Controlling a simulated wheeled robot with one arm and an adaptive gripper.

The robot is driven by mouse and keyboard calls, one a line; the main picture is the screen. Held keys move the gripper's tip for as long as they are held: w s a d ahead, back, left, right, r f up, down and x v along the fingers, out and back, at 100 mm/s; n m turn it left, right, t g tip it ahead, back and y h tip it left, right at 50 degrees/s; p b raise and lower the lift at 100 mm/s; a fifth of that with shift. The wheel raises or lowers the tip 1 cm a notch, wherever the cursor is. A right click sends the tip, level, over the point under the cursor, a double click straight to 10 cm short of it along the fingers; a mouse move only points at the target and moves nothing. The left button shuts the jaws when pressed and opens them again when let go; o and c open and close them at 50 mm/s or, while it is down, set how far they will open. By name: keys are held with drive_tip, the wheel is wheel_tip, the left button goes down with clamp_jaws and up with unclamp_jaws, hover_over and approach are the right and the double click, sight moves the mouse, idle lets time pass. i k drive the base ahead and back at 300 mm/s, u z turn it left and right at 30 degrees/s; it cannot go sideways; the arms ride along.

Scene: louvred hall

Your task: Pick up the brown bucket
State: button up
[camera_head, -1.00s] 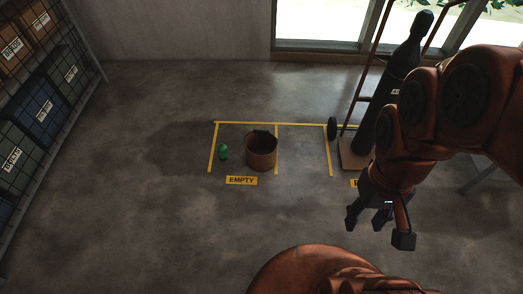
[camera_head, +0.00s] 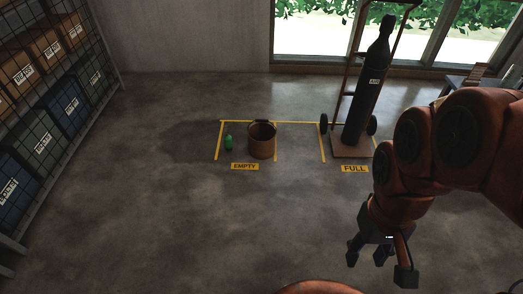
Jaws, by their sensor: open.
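The brown bucket (camera_head: 262,145) stands upright on the floor in the middle of the view, by the yellow line that divides the marked bays. Its open top shows a dark inside. My gripper (camera_head: 379,262) hangs at the lower right with its fingers apart, open and empty. It is well apart from the bucket, nearer to me and to the right.
A small green object (camera_head: 229,143) stands left of the bucket, near the EMPTY label (camera_head: 245,167). A hand truck with a dark cylinder (camera_head: 366,105) stands in the FULL bay. A caged shelf with crates (camera_head: 62,103) lines the left. The floor between is clear.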

sight(262, 135)
drive_tip(key=u, duration=0.65)
drive_tip(key=i, duration=0.6)
drive_tip(key=u, duration=0.9)
drive_tip(key=i, duration=2.3)
drive_tip(key=z, duration=1.3)
drive_tip(key=i, duration=0.65)
drive_tip(key=z, duration=0.7)
